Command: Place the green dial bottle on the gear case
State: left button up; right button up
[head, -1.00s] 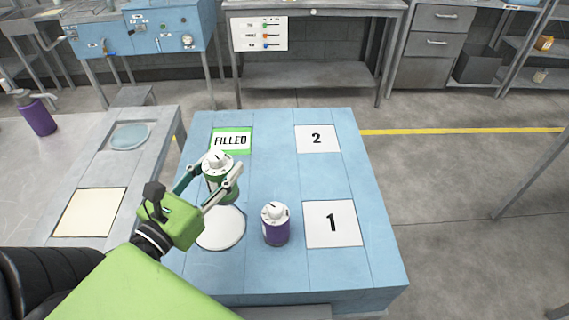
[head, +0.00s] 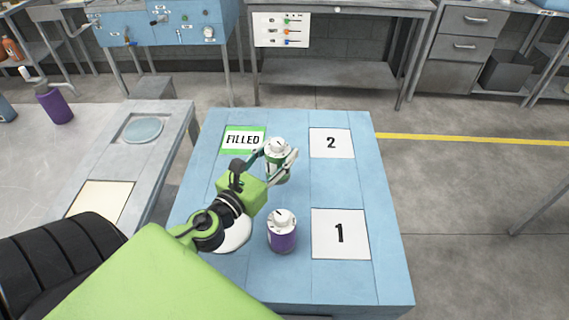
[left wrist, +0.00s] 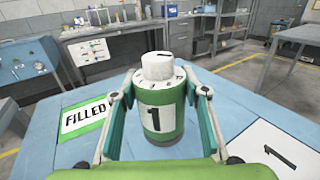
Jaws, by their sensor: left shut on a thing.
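The green dial bottle (head: 278,172) has a white dial top and, in the left wrist view (left wrist: 160,120), a label with a "1". My left gripper (head: 281,163) is shut around its sides; in the left wrist view its fingers (left wrist: 158,112) stand either side of it. The bottle is upright over the blue table, right of the FILLED card; I cannot tell its exact height. A purple dial bottle (head: 282,236) stands near the table's front, left of card 1. I cannot tell which thing is the gear case. My right gripper is not in view.
The blue table (head: 350,185) bears a FILLED card (head: 243,139), card 2 (head: 331,143), card 1 (head: 340,234) and a white disc (head: 234,235) partly under my arm. A grey bench (head: 105,165) stands left. A blue machine (head: 165,22) stands at the back left.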

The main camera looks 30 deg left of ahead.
pick_arm(q)
jog(key=shift+w+f, duration=0.55)
jog(key=shift+f, duration=0.05)
jog(key=shift+w+d+f, duration=0.1)
jog(key=shift+w+f, duration=0.3)
jog(key=shift+f, duration=0.15)
jog(key=f, duration=0.1)
jog(key=f+b, duration=0.2)
jog(key=shift+w+f, duration=0.3)
jog(key=shift+d+f, duration=0.1)
